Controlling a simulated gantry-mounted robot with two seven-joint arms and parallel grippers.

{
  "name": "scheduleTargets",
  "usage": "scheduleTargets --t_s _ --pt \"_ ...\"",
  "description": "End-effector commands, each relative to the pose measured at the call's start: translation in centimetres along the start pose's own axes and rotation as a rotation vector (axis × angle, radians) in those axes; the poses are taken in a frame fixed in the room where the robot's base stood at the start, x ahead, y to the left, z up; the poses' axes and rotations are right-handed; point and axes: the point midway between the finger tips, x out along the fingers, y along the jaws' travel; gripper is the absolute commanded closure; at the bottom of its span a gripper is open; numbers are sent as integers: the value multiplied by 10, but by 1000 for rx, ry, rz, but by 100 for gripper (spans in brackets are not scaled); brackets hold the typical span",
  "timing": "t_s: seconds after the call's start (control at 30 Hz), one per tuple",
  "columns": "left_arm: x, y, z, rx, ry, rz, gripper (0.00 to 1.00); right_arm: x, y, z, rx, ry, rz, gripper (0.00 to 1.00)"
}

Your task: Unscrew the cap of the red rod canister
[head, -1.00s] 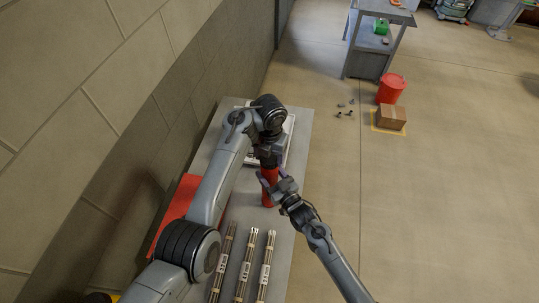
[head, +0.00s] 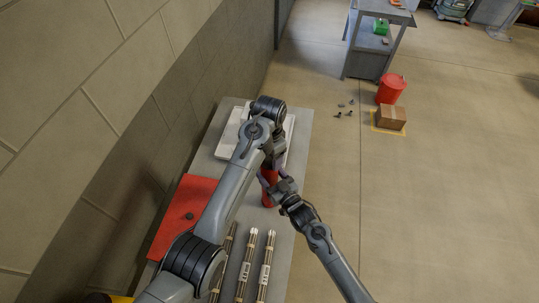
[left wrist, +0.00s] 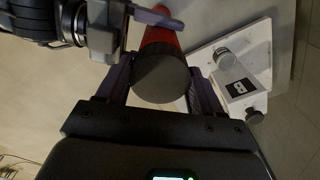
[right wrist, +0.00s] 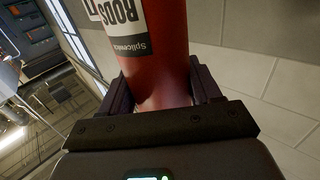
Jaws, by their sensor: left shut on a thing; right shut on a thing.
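The red rod canister (head: 267,192) stands at the bench's right edge, partly hidden by my arms in the head view. Its dark round cap (left wrist: 162,80) faces the left wrist camera, above the red body (left wrist: 161,36). My left gripper (head: 275,163) is shut on the cap, one finger on each side of it in the left wrist view (left wrist: 162,92). My right gripper (head: 279,187) is shut around the canister's body, which fills its jaws in the right wrist view (right wrist: 163,92). A white printed label (right wrist: 122,22) shows on the body. The cap's thread is hidden.
A white plate (head: 229,142) with metal fittings (left wrist: 240,85) lies beyond the canister. Bundled rods (head: 246,268) lie on the near bench, and a red mat (head: 178,220) lies to the left. The block wall (head: 120,110) runs along the left; open floor lies right.

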Motion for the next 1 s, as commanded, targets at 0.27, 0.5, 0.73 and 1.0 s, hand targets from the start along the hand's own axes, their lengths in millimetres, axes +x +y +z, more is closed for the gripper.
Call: scheduleTargets --t_s 0.27,0.5,0.73,1.0 --pt "0 0 0 -47 0 0 70 0 0 0 0 -1 0 100" --pt "0 0 0 -45 0 0 8 0 0 0 0 -1 0 100" --pt "0 0 0 -43 0 0 8 0 0 0 0 -1 0 100" --pt "-14 0 0 -43 1 0 8 0 0 0 0 -1 0 100"
